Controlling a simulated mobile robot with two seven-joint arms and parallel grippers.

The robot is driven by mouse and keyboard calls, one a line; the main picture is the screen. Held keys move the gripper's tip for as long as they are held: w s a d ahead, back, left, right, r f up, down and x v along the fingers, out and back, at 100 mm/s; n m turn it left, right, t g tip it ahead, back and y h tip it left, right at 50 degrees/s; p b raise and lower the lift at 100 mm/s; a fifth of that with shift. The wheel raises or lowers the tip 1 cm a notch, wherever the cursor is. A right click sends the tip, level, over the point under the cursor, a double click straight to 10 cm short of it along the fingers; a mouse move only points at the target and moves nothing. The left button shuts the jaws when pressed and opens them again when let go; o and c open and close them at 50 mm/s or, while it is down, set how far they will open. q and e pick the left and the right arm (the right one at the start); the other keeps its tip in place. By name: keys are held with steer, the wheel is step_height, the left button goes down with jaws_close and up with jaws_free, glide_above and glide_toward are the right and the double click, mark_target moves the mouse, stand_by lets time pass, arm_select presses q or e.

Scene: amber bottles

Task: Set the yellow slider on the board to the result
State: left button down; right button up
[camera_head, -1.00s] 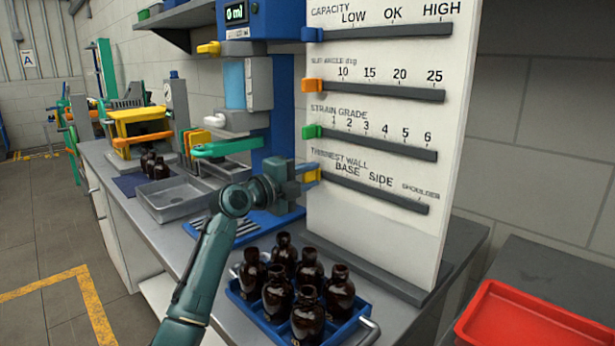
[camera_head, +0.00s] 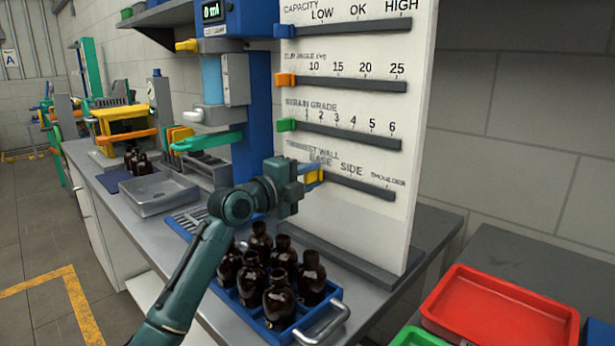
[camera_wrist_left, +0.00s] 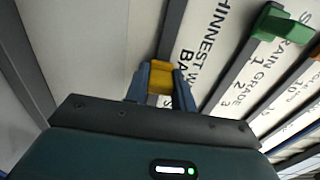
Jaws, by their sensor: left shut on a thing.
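The white board (camera_head: 350,225) stands upright with several dark slider tracks. The yellow slider (camera_head: 314,177) is on the lowest track (camera_head: 362,187), labelled thinnest wall, beneath the left part of the word BASE. SIDE and SHOULDER are further right. My left gripper (camera_head: 309,176) is shut on the yellow slider. In the left wrist view the yellow slider (camera_wrist_left: 160,80) sits between the two blue-grey fingers (camera_wrist_left: 161,90). The gripper partly hides the slider in the head view. My right gripper is not in view.
A blue crate (camera_head: 250,317) of amber bottles (camera_head: 283,255) stands below my left arm. The orange slider (camera_head: 285,80) and green slider (camera_head: 287,125) sit at the left ends of their tracks. A grey tray (camera_head: 160,200) is left; a red tray (camera_head: 500,310) is right.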

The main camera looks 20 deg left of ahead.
arm_select(q)
steer(key=c, duration=1.2)
jaws_free()
steer(key=shift+o, duration=0.2)
steer(key=b+v, duration=0.2)
steer(key=v, duration=1.1)
steer(key=shift+s+a, duration=0.1)
